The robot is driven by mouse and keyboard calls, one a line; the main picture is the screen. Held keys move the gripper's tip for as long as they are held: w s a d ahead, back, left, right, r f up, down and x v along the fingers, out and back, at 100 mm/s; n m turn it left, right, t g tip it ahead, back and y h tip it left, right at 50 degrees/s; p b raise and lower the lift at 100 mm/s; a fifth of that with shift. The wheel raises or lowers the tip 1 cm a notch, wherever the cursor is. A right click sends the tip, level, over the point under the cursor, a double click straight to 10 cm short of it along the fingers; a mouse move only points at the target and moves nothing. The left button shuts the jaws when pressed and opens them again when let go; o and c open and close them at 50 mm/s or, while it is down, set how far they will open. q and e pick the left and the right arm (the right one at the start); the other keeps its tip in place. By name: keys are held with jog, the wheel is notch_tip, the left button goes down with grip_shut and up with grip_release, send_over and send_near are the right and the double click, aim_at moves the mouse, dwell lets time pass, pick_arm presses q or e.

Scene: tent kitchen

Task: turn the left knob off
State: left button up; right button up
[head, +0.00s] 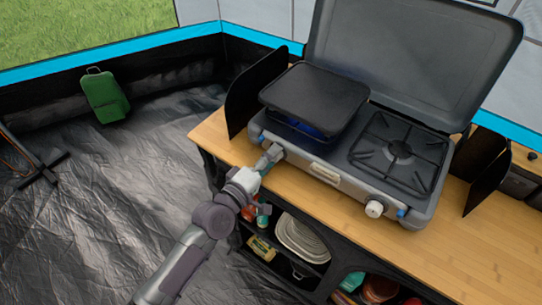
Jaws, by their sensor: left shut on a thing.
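The camping stove (327,173) stands on the wooden counter with its lid up. My left gripper (274,154) is at the left end of the stove's front panel, shut on the left knob. The gripper hides most of that knob, so its angle cannot be told. A black griddle plate (316,98) covers the left burner, and a blue glow (312,129) shows under its front edge. The right knob (375,209), white, is on the front panel at the right, below the bare right burner (398,150). My right gripper is not in view.
The wooden counter (480,245) is clear in front of the stove and at the right. Dark wind guards (255,92) stand at both sides of the stove. Shelves below hold plates (302,238) and packets. A green container (105,96) stands on the tent floor.

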pick_arm(q)
jog(key=m+p, duration=0.1)
jog(key=m, duration=0.4)
jog(key=shift+m, duration=0.3)
jog(key=shift+s+m+p, duration=0.1)
jog(key=shift+m+p, duration=0.45)
jog(key=shift+m, duration=1.55)
jog(key=shift+f, duration=0.1)
jog(key=o, duration=1.2)
jog(key=shift+c, duration=0.2)
jog(key=v, duration=1.2)
